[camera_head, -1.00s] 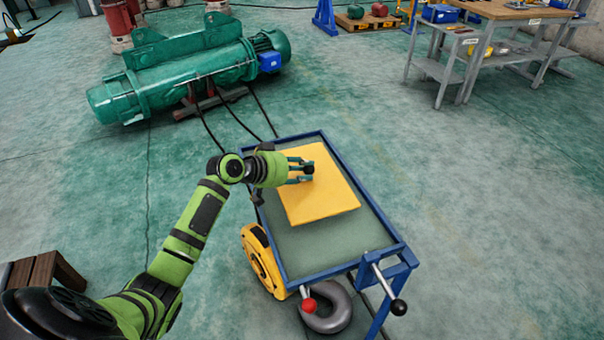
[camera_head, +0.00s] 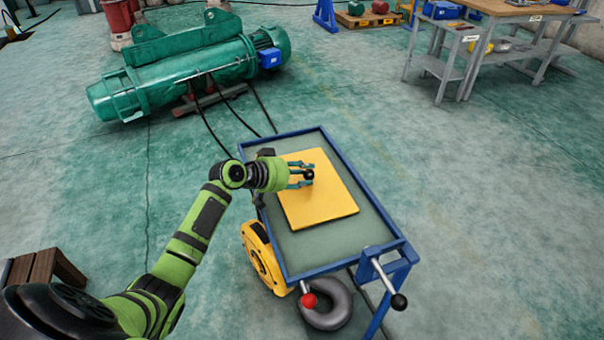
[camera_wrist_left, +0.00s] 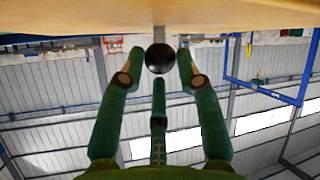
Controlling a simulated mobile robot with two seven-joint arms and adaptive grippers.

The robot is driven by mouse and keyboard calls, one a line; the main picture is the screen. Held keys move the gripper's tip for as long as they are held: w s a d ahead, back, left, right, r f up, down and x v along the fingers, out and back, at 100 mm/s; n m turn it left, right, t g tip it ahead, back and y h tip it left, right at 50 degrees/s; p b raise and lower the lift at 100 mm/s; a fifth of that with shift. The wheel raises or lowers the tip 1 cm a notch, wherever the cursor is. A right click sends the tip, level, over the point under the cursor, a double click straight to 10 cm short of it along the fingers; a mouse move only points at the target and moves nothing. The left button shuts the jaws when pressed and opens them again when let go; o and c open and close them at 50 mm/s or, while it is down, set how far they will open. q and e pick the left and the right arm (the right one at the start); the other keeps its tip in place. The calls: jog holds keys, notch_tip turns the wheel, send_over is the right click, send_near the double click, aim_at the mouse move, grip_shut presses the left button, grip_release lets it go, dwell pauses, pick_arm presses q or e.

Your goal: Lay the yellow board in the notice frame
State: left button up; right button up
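The yellow board (camera_head: 318,203) is a flat panel over the recessed grey-green bed of a blue-rimmed frame (camera_head: 388,220). It lies within the rim in the head view, with bed showing around it; I cannot tell whether it touches the bed. My left gripper (camera_head: 303,175) is at the board's upper middle, its fingers around a black ball knob. In the left wrist view the knob (camera_wrist_left: 158,58) sits on a thin stem between the fingertips, and the board's pale edge (camera_wrist_left: 220,14) spans the top. My right gripper is not in view.
A yellow wheel-like part (camera_head: 262,257) and a grey hook (camera_head: 330,305) are beside and below the frame. Levers with a red knob (camera_head: 309,300) and a black knob (camera_head: 398,301) stick out at its near end. A green hoist (camera_head: 185,70) stands behind.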

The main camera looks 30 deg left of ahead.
pick_arm(q)
jog(key=shift+s+d+f, duration=0.1)
jog(key=shift+f, duration=0.2)
jog(key=shift+r, duration=0.2)
jog(key=shift+r+p, duration=0.55)
jog(key=shift+p, duration=0.15)
jog(key=b+v, duration=0.1)
jog(key=v, duration=1.1)
jog(key=shift+b, duration=0.4)
